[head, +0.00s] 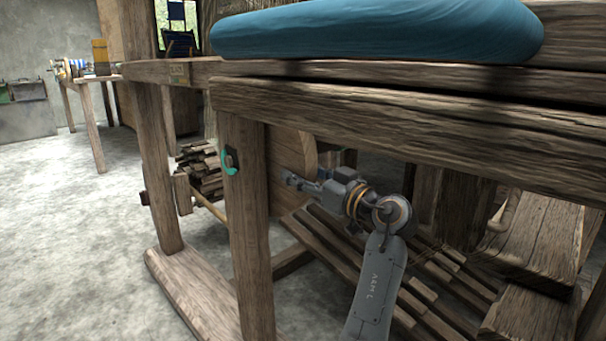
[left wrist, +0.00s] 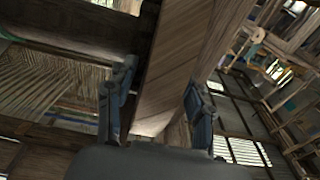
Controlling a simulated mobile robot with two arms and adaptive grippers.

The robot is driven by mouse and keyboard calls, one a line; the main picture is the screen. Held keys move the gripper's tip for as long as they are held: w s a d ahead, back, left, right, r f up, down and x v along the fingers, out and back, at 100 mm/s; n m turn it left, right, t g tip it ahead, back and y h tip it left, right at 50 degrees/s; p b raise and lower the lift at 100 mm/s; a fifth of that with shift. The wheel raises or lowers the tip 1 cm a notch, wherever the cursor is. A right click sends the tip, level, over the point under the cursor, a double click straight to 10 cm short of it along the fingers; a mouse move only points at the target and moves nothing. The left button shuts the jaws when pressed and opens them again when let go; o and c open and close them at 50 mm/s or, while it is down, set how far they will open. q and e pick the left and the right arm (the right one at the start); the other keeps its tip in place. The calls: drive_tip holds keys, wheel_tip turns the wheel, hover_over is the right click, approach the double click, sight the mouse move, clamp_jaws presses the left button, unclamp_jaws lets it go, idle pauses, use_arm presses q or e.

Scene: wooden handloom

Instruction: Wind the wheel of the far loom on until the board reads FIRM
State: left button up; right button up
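A curved wooden piece (head: 294,152), perhaps part of the wheel, shows behind the loom's front post; the post and top beams hide much of it. My left gripper (head: 292,180) points left, close beside its lower part, under the beam. In the left wrist view the two fingers of the gripper (left wrist: 160,80) stand apart, with a broad wooden member (left wrist: 185,50) between or just beyond them; I cannot tell whether they touch it. My right gripper is not in view.
A thick front post (head: 246,230) with a teal fitting (head: 231,163) stands left of my gripper. Heavy beams (head: 400,120) and a blue padded roll (head: 375,30) lie above. Slats (head: 330,245) run below. Stacked wood (head: 200,170) lies behind; the floor (head: 80,230) at left is clear.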

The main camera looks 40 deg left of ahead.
use_arm(q)
drive_tip(key=d, duration=0.7)
drive_tip(key=shift+s+d+f, duration=0.25)
drive_tip(key=shift+s+f, duration=0.05)
idle(0.5)
